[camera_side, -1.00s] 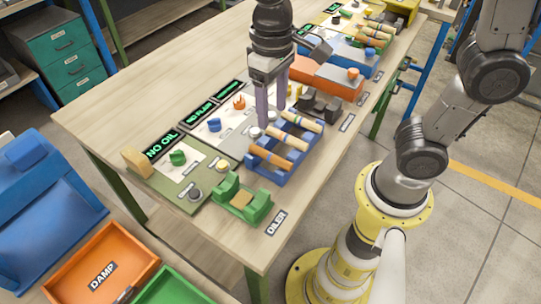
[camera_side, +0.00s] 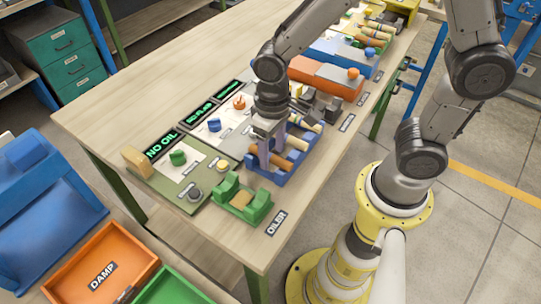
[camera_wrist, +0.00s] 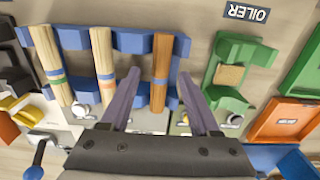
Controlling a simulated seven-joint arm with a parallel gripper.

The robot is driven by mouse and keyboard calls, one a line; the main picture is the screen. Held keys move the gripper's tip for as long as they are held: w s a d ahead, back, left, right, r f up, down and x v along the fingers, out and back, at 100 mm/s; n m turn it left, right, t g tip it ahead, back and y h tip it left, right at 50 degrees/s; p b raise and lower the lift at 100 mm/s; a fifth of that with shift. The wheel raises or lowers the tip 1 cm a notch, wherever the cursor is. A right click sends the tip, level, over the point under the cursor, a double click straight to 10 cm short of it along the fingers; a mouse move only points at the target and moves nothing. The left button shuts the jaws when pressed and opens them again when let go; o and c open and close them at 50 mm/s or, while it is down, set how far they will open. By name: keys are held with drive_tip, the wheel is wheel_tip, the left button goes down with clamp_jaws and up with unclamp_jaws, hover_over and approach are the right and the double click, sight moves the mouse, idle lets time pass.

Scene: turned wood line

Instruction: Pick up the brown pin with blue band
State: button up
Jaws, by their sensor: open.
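The brown pin with blue band (camera_wrist: 160,72) lies across the blue rack (camera_wrist: 133,42), at the rack's right side in the wrist view. In the side view the brown pin (camera_side: 284,163) is the nearest in the rack (camera_side: 308,158) and partly hidden by my fingers. My gripper (camera_wrist: 159,76) is open, with a finger on each side of the brown pin in the wrist view. In the side view my gripper (camera_side: 271,161) points down over the near end of the rack.
Two paler pins share the rack: one banded pin (camera_wrist: 103,62) beside the brown one, and a green-banded pin (camera_wrist: 49,62) farther left. A green oiler fixture (camera_side: 242,198) stands near the rack.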

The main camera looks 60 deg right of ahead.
drive_tip(key=shift+f, duration=0.25)
clamp_jaws()
drive_tip(key=shift+r, duration=0.15)
